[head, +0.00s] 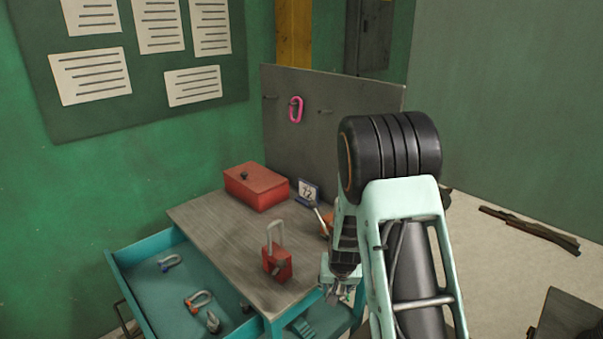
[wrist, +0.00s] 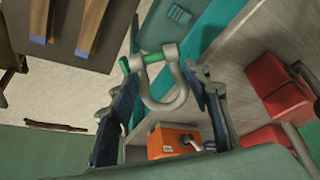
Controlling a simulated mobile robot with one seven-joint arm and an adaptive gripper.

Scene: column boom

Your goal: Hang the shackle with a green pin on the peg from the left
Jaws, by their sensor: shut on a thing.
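My gripper (wrist: 165,95) is shut on the shackle with a green pin (wrist: 168,101). In the wrist view the grey bow sits between the two dark fingers, and the green pin (wrist: 152,58) lies across its open end. In the head view my gripper (head: 338,292) is low at the front right edge of the table, and I cannot make out the shackle there. The grey pegboard (head: 350,125) stands behind the table. Its left peg (head: 268,97) looks bare. A pink carabiner (head: 296,110) hangs from the middle peg, and a right peg (head: 325,112) looks bare.
The table (head: 215,225) carries a red box (head: 256,187), a red padlock (head: 277,262), a number card (head: 308,191) and an orange object (head: 326,225). The open teal drawer (head: 160,300) holds several shackles, one blue-pinned (head: 169,263), one orange-pinned (head: 198,301). Space before the pegboard is clear.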

